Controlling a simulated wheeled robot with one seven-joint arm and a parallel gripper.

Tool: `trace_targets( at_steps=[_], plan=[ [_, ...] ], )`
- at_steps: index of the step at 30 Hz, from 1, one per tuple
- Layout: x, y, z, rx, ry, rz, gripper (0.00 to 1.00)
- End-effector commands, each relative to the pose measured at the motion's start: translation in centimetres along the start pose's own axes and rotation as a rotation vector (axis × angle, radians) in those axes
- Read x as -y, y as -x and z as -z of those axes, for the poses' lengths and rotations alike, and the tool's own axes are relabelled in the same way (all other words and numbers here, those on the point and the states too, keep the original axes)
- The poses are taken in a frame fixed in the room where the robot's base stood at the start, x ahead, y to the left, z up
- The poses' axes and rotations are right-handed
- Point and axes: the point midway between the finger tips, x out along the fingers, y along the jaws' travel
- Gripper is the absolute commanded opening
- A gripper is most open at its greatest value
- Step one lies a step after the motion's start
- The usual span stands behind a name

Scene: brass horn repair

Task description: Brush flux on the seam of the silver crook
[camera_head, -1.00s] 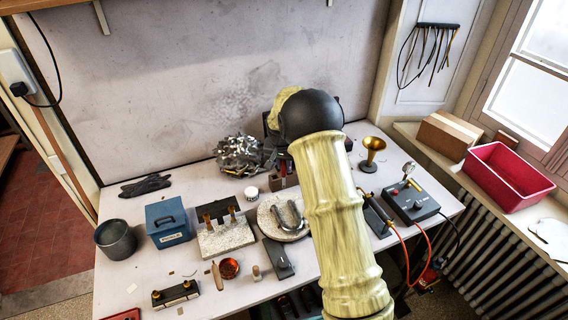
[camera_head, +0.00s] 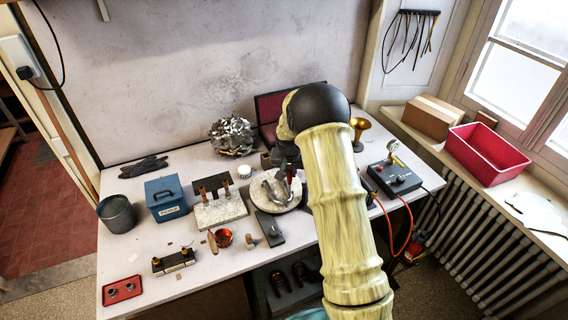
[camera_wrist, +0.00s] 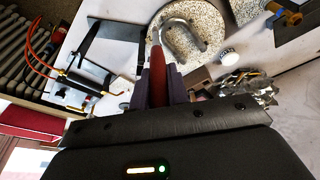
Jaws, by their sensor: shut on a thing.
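The silver crook (camera_head: 266,190), a U-shaped tube, lies on a round speckled block (camera_head: 286,204). It also shows in the wrist view (camera_wrist: 188,46) on that block (camera_wrist: 212,38). My gripper (camera_wrist: 157,88) is shut on a brush with a red handle (camera_wrist: 157,72). In the head view my gripper (camera_head: 287,160) is over the block, and the red handle (camera_head: 290,172) points down. In the wrist view the brush's pale end overlaps one leg of the crook. I cannot tell whether it touches, and the seam is not clear.
A small white tub (camera_head: 244,171) stands behind the block. A stand with brass posts (camera_head: 218,210) is left of the block. A brass horn bell (camera_head: 359,127) is behind my arm.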

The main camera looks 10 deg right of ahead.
Motion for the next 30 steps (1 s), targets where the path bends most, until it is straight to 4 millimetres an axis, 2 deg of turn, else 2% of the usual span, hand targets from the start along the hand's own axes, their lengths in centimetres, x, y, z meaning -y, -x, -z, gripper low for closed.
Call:
trace_targets(
  at_steps=[8, 14, 22, 26, 30],
  plan=[
    [-2.9, -3.0, -3.0, 0.004, 0.059, 0.013, 0.00],
    [-5.1, -5.3, -6.2, 0.004, 0.124, 0.030, 0.00],
    [-7.8, -8.3, -12.9, 0.006, 0.240, 0.065, 0.00],
    [-8.7, -10.6, -16.5, 0.006, 0.287, 0.082, 0.00],
    [-8.9, -12.9, -18.2, 0.002, 0.306, 0.090, 0.00]
  ],
)
